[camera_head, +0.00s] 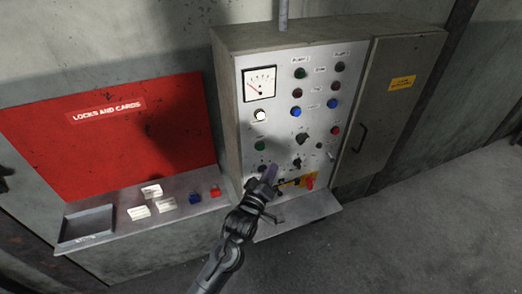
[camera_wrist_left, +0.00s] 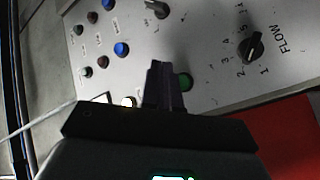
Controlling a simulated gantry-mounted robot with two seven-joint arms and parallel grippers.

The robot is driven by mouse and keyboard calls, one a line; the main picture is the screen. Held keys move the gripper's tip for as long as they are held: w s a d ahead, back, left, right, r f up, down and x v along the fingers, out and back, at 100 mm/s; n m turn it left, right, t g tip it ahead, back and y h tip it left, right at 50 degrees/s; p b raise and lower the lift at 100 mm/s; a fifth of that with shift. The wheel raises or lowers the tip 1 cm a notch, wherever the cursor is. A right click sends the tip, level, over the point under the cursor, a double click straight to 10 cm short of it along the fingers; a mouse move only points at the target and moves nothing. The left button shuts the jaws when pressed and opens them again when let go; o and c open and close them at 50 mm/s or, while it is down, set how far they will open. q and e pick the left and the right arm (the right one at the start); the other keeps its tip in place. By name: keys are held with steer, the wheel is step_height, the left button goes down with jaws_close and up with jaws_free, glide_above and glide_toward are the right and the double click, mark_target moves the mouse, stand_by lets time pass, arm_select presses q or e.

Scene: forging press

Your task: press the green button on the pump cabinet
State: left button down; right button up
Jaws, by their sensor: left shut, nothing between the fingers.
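The pump cabinet (camera_head: 230,95) stands against the wall, its pale front panel carrying a gauge, buttons and knobs. A green button (camera_head: 260,146) sits at the panel's lower left, below a white lit button (camera_head: 260,115). Two more green buttons, one at the top left (camera_head: 300,73) and one at the top right (camera_head: 339,67), sit in the upper rows. My left gripper (camera_head: 270,172) is shut and empty, below and right of the lower green button in the head view. In the left wrist view, its fingers (camera_wrist_left: 163,85) appear just beside that green button (camera_wrist_left: 186,82); contact cannot be told. My right gripper is out of view.
Red and blue buttons and black knobs share the panel; the FLOW knob (camera_wrist_left: 252,47) is near the lower green button. A red-handled switch (camera_head: 309,183) is low on the panel. A shelf (camera_head: 100,243) with cards and padlocks is at left, under a red board (camera_head: 100,150).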

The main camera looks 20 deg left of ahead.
mark_target(260, 147)
arm_select(q)
steer(key=w+a+b, duration=0.1)
steer(key=w+a, duration=0.3)
steer(key=shift+w+a+b, duration=0.2)
steer(key=shift+w+b, duration=0.05)
steer(key=shift+b, duration=0.15)
stand_by(0.7)
stand_by(0.8)
steer(key=shift+w+a, duration=0.15)
stand_by(0.5)
steer(key=shift+w+a, duration=0.1)
steer(key=shift+w, duration=0.05)
steer(key=shift+w+a, duration=0.1)
steer(key=shift+a, duration=0.05)
stand_by(0.6)
